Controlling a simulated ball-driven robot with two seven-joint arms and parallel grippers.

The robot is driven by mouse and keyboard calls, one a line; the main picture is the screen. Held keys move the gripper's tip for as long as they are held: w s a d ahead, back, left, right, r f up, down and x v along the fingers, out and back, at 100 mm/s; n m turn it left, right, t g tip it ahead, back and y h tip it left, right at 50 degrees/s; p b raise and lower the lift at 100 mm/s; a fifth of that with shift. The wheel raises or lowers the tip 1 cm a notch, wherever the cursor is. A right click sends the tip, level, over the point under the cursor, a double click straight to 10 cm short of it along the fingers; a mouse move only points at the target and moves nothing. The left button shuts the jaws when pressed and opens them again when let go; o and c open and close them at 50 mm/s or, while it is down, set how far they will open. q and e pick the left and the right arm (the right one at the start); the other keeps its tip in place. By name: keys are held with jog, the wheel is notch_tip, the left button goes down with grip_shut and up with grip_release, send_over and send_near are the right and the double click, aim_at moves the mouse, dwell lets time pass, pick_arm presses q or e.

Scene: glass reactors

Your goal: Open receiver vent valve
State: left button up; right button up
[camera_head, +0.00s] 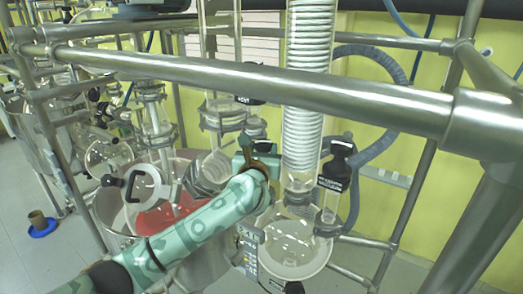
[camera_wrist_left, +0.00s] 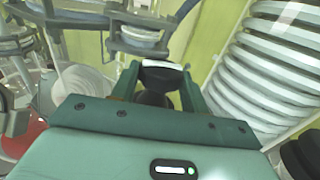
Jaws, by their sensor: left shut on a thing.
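My left gripper (camera_head: 250,148) reaches up from the lower left, in front of the glassware and left of the coil condenser. In the left wrist view its two fingers (camera_wrist_left: 160,82) are closed on a black valve knob (camera_wrist_left: 161,70) with a white top band. In the head view the arm and gripper mostly hide this knob, and I cannot read its label. The round glass receiver (camera_head: 292,246) hangs below the condenser. My right gripper is not in view.
The coil condenser (camera_head: 310,60) stands just right of the gripper. Another black labelled valve (camera_head: 336,170) is further right. A thick steel rail (camera_head: 270,80) crosses in front. A glass vessel with red contents (camera_head: 160,215) stands left of my arm.

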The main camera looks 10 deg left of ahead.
pick_arm(q)
jog(key=shift+n+y, duration=0.5)
jog(key=shift+y, duration=0.3)
jog(key=o, duration=0.9)
jog(key=shift+o, duration=0.5)
